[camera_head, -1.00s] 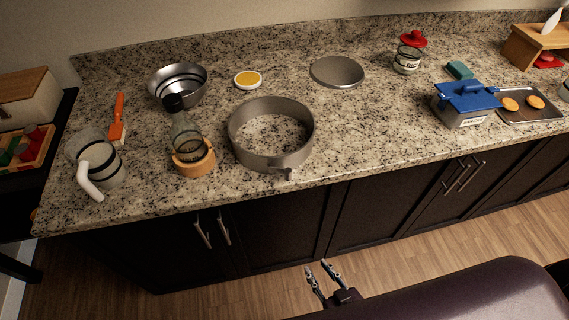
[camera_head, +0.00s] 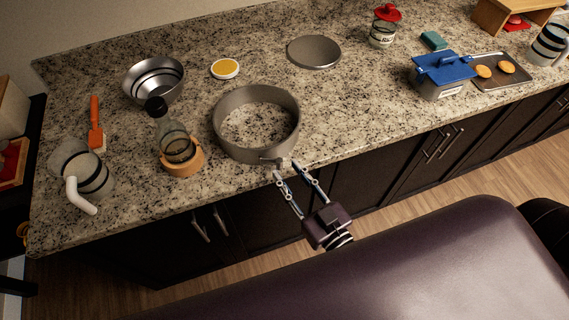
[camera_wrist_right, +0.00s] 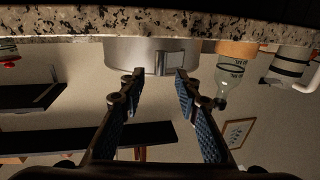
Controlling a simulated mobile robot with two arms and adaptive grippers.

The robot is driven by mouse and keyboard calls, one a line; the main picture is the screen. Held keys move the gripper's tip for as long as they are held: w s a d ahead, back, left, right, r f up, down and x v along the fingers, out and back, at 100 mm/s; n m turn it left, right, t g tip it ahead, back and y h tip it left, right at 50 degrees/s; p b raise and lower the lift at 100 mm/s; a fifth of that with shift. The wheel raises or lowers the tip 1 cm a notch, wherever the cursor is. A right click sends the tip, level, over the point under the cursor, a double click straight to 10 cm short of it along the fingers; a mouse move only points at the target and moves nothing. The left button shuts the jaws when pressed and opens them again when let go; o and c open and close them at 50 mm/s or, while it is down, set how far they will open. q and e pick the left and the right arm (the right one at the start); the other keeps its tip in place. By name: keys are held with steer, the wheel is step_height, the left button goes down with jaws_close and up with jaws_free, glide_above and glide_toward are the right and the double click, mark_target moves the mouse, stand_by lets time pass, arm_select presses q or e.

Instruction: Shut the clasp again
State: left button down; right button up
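A grey springform ring (camera_head: 226,137) stands on the granite counter near its front edge. Its clasp (camera_head: 283,162) sticks out at the front right of the ring. My right gripper (camera_head: 288,171) is open and empty just in front of the clasp. In the right wrist view the picture is upside down; the ring (camera_wrist_right: 125,56) and clasp (camera_wrist_right: 163,63) lie ahead, with the clasp between the open fingertips (camera_wrist_right: 157,77). They look apart from it. I cannot tell how far the lever stands out. My left gripper is not in view.
A bottle in a wooden ring (camera_head: 183,163) stands left of the springform ring. A grey disc (camera_head: 314,52) lies behind it, and a white dish with yellow contents (camera_head: 225,68) lies behind left. A blue-lidded box (camera_head: 443,75) stands right. The counter between ring and box is clear.

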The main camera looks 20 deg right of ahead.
mark_target(273, 163)
steer(key=shift+x, duration=1.25)
jaws_close()
